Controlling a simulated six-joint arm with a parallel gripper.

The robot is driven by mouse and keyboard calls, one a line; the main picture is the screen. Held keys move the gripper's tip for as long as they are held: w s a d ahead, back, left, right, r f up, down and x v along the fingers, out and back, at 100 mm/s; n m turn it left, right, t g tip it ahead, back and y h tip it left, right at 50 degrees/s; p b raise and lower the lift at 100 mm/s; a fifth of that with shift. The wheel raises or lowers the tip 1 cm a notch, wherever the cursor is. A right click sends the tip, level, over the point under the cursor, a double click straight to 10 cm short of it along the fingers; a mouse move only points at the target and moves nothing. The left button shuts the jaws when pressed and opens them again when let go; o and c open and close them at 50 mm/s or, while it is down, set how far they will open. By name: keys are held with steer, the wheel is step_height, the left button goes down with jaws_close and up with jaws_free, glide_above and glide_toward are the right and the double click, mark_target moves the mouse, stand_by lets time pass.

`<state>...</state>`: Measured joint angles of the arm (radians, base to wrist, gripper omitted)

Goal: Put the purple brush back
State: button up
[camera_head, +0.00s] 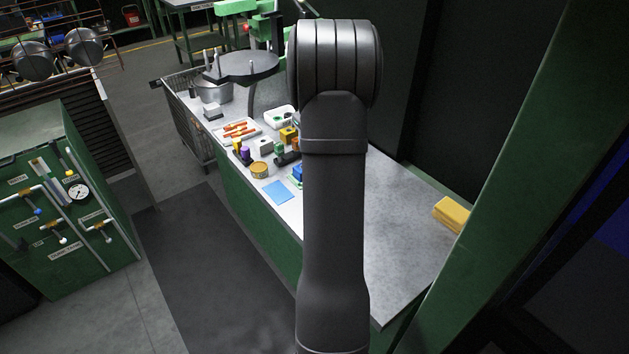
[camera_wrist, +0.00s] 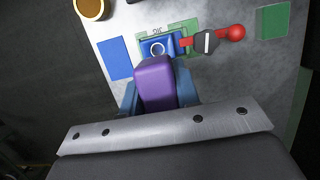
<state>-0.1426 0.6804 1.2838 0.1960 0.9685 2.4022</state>
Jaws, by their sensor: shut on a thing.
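A purple block-shaped object, seemingly the purple brush (camera_wrist: 155,80), is held in the wrist view between the blue-grey fingers of my gripper (camera_wrist: 157,95). Its far end points toward a blue block with a pale ring (camera_wrist: 173,46) on a green mat. I cannot tell the gap between the brush and the block. In the head view my arm hides the gripper and held brush. A small purple piece (camera_head: 245,153) stands beside a yellow piece (camera_head: 237,143) in a dark holder on the bench.
A blue sheet (camera_head: 279,191) and a round yellow-brown tin (camera_head: 260,170) lie near the bench's front edge. A red-ended tool (camera_wrist: 235,33) lies right of the blue block. A white tray with orange items (camera_head: 238,130) sits farther back. The bench's right part is mostly clear.

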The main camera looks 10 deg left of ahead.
steer(key=s+d+f, duration=0.1)
steer(key=s+d, duration=0.9)
steer(key=d, duration=0.5)
steer(key=w+a+f, duration=0.1)
steer(key=a+f, duration=0.1)
steer(key=a, duration=0.1)
steer(key=w+a+f, duration=0.2)
steer(key=a+f, duration=0.1)
steer(key=a, duration=0.1)
steer(key=w+a+f, duration=0.1)
steer(key=a+f, duration=0.1)
steer(key=a, duration=0.1)
steer(key=shift+w+a+f, duration=0.25)
steer(key=shift+w+a, duration=0.05)
steer(key=shift+a, duration=0.1)
steer(key=shift+f, duration=1.95)
steer(key=shift+f, duration=0.1)
steer(key=o, duration=0.9)
steer(key=shift+o, duration=0.2)
